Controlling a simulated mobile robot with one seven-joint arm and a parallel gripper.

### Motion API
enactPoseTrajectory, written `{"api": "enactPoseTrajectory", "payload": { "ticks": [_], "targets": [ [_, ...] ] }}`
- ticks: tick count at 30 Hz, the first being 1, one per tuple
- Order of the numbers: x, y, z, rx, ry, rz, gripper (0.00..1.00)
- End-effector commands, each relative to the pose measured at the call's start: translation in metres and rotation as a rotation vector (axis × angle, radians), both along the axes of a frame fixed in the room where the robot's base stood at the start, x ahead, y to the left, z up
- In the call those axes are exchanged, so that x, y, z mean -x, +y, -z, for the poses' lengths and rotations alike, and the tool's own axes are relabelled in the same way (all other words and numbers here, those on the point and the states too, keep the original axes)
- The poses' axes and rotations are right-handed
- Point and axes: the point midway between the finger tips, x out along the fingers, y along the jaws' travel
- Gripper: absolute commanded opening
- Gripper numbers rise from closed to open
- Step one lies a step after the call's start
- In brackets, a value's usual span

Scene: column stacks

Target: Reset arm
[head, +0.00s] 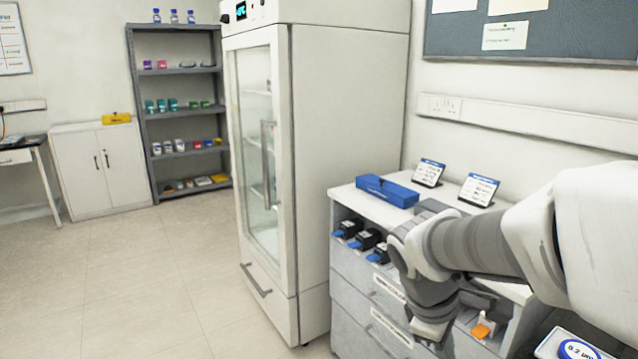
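My arm (480,246) reaches in from the right edge of the head view and bends downward in front of a grey and white cabinet (352,296). Its end, my gripper (432,332), points down near the cabinet's front on the right. The fingertips do not show clearly, so I cannot tell whether it is open or shut, or whether it holds anything. The arm hides part of the cabinet top and its open shelf.
Black boxes with blue tabs (366,240) sit in the cabinet's open shelf. A blue case (388,190) and two label cards (479,189) stand on top. An orange item (482,331) lies right of my gripper. A tall glass-door fridge (318,170) stands left; floor (150,275) beyond is clear.

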Motion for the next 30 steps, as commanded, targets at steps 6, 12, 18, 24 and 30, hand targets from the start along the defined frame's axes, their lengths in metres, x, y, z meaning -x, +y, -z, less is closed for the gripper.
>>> {"api": "enactPoseTrajectory", "payload": {
  "ticks": [6, 12, 18, 24, 30],
  "targets": [
    [0.040, 0.017, -0.030, -0.207, -0.210, 0.288, 0.00],
    [0.071, 0.034, -0.049, -0.387, -0.368, 0.528, 0.00],
    [0.094, 0.049, -0.061, -0.538, -0.485, 0.717, 0.00],
    [0.099, 0.054, -0.103, -0.580, -0.508, 0.769, 0.00],
    [0.099, 0.054, -0.150, -0.578, -0.507, 0.766, 0.00]
  ]
}}
